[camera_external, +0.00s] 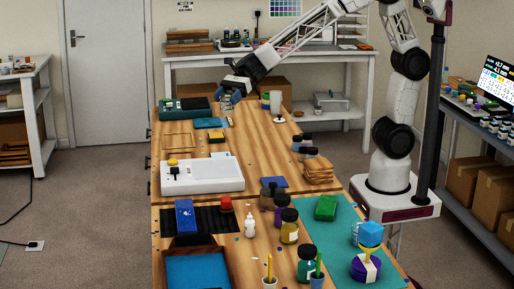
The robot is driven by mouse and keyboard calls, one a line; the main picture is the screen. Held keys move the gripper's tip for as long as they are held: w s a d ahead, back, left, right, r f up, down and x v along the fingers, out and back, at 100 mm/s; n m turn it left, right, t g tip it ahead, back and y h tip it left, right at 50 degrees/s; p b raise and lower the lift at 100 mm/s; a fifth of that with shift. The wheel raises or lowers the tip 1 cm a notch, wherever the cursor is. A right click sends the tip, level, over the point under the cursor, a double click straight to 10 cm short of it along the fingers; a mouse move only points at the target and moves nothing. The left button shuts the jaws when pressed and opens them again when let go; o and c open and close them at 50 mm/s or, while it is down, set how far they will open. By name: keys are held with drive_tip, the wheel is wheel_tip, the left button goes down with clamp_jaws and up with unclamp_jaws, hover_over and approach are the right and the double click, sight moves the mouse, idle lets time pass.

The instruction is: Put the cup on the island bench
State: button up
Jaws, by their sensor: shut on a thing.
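The island bench (262,150) is the long wooden-topped table in the middle of the room. My gripper (229,97) reaches over its far end from the upper right, pointing down. It is shut on a small blue-grey thing (226,106), which looks like the cup but is partly hidden by the fingers. I cannot tell whether the thing touches the bench top. A pale, upright cup-like vessel (276,101) stands on a white disc at the far right of the bench, apart from my gripper.
A green case (184,108) lies left of my gripper, and a blue pad (209,123) lies in front. A white device (202,176) sits mid-left. Dark-capped jars (289,225) and a teal mat (325,229) crowd the near end. Bare wood shows mid-bench.

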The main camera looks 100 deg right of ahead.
drive_tip(key=a+m+t+h, duration=0.3)
drive_tip(key=a+m, duration=0.1)
drive_tip(key=a, duration=3.4)
drive_tip(key=s+a+r+m+h, duration=0.1)
drive_tip(key=s+a, duration=0.5)
drive_tip(key=a, duration=0.3)
drive_tip(key=s+a+r+h, duration=0.1)
drive_tip(key=s+a, duration=0.5)
drive_tip(key=a, duration=0.3)
wheel_tip(320, 180, down, 18)
drive_tip(key=shift+t, duration=0.4)
drive_tip(key=shift+f, duration=3.1)
drive_tip(key=shift+f, duration=1.85)
drive_tip(key=shift+f, duration=0.1)
